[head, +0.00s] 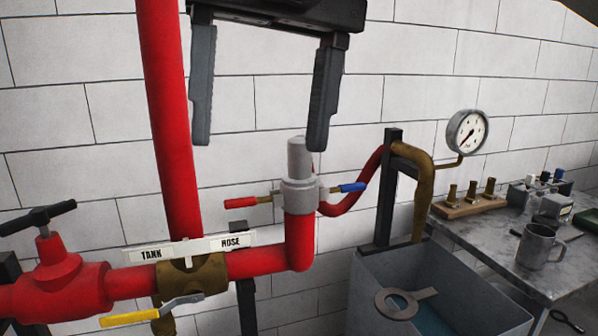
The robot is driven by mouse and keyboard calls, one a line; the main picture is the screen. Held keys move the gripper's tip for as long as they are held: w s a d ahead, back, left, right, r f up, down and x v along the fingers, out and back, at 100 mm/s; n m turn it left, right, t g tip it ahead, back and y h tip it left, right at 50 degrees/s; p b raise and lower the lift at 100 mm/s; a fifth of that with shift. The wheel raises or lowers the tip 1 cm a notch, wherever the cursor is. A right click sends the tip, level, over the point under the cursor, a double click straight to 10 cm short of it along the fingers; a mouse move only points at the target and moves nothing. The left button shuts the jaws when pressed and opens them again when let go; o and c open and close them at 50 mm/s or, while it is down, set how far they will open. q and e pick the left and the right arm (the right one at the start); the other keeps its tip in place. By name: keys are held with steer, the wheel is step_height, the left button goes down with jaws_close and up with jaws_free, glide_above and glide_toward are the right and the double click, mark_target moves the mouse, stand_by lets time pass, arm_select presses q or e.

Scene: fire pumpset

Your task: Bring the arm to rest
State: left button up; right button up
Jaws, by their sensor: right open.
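My right gripper (262,140) hangs down from the top of the head view. Its two dark grey fingers are wide apart with nothing between them. The right finger's tip is close to a grey cylindrical fitting (299,170) on top of a red pipe elbow; I cannot tell whether they touch. The left finger's tip is in front of the wall, near the tall red pipe (172,120). My left gripper is not in view.
Near the fitting are a red lever (241,202) and a blue lever (352,187). Right are a pressure gauge (467,132), a water tank (450,283) and a bench with a metal mug (537,246).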

steer(key=a+f+n+g+y, duration=0.2)
steer(key=a+f+g+y, duration=0.5)
steer(key=a+g+y, duration=0.55)
steer(key=w+d+f+m+t+y, duration=0.1)
steer(key=w+d+f+m+t, duration=0.45)
steer(key=m+t, duration=0.5)
steer(key=w+d+f+m+t+y, duration=0.1)
steer(key=w+d+f+m+t, duration=0.3)
steer(key=f+m+t, duration=0.5)
steer(key=w+d+f+m+t+y, duration=0.1)
steer(key=w+d+f+m+t, duration=0.35)
steer(key=m+t, duration=0.75)
steer(key=s+d+f+m+h, duration=0.1)
steer(key=d+f+m+h, duration=0.3)
steer(key=f, duration=0.5)
steer(key=s+d+f+m+h, duration=0.2)
steer(key=d+f+h, duration=0.2)
steer(key=f+h, duration=0.3)
steer(key=s+d+f+m+g+h, duration=0.1)
steer(key=s+d+f+g, duration=0.2)
steer(key=s+f, duration=0.4)
steer(key=s+d+f+g+h, duration=0.2)
steer(key=s+d+f+g, duration=0.2)
steer(key=s+f, duration=0.3)
step_height(320, 180, down, 3)
steer(key=shift+s+d+r+m+g, duration=0.1)
steer(key=shift+s+d+m+g, duration=0.2)
steer(key=shift+d, duration=0.25)
